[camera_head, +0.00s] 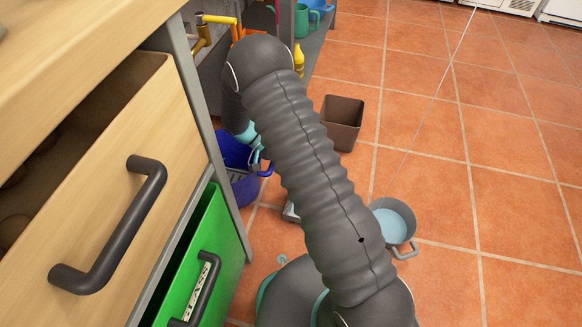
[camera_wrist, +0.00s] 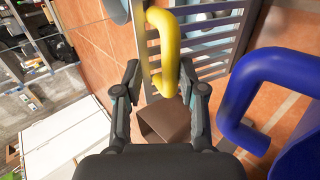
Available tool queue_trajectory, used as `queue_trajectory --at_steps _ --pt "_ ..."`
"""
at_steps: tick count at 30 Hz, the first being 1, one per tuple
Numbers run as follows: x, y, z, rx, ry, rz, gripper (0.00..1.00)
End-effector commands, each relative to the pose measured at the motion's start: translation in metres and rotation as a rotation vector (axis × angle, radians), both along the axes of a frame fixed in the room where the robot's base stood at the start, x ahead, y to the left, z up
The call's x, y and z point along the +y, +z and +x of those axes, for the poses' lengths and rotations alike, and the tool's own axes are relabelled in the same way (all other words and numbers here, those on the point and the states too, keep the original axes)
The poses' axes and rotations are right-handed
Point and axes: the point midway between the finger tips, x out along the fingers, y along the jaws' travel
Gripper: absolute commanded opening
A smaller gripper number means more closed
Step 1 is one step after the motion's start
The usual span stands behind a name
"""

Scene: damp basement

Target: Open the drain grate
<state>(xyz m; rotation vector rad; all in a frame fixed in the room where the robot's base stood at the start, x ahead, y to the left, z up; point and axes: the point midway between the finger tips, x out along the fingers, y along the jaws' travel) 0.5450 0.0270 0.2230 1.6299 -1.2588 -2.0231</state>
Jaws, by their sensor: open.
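A grey slatted grate (camera_wrist: 222,30) shows at the top of the wrist view, with blue and grey patches behind its bars. A thick yellow handle (camera_wrist: 165,45) stands at its left side; the wrist view does not settle how they join. My gripper (camera_wrist: 167,80) is open, and the lower bend of the yellow handle appears between its fingertips. I cannot tell whether they touch. In the head view my gripper (camera_head: 256,152) is mostly hidden behind my arm, beside a dark blue container (camera_head: 236,150). I cannot make out the grate clearly there.
A large blue handle (camera_wrist: 232,90) stands close right of my gripper. A brown bin (camera_head: 342,122) and a grey bucket (camera_head: 397,222) stand on the tiles. An open wooden drawer (camera_head: 105,190) and a green drawer (camera_head: 205,255) flank the left. Floor at right is clear.

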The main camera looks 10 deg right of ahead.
Motion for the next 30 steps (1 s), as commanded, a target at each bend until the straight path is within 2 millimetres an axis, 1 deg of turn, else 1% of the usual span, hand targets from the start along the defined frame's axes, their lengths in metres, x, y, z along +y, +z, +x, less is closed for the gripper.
queue_trajectory --at_steps 1,6,12,15,18,25,27,29,30 --pt "0.000 0.010 0.000 -0.002 -0.001 -0.001 0.39" --pt "0.000 0.042 0.000 -0.003 -0.001 0.000 0.39" --pt "0.000 0.070 0.000 -0.001 -0.001 -0.001 0.39" --pt "0.000 0.078 0.000 0.000 -0.001 -0.001 0.39" --pt "0.000 0.081 0.000 0.001 -0.001 -0.001 0.39" --pt "0.000 0.082 -0.001 0.002 -0.001 -0.001 0.39" --pt "0.000 0.082 0.000 0.002 -0.001 -0.001 0.43" --pt "-0.001 0.087 0.000 0.001 -0.004 -0.001 0.43" --pt "-0.003 0.092 0.000 -0.001 -0.006 0.000 0.43"
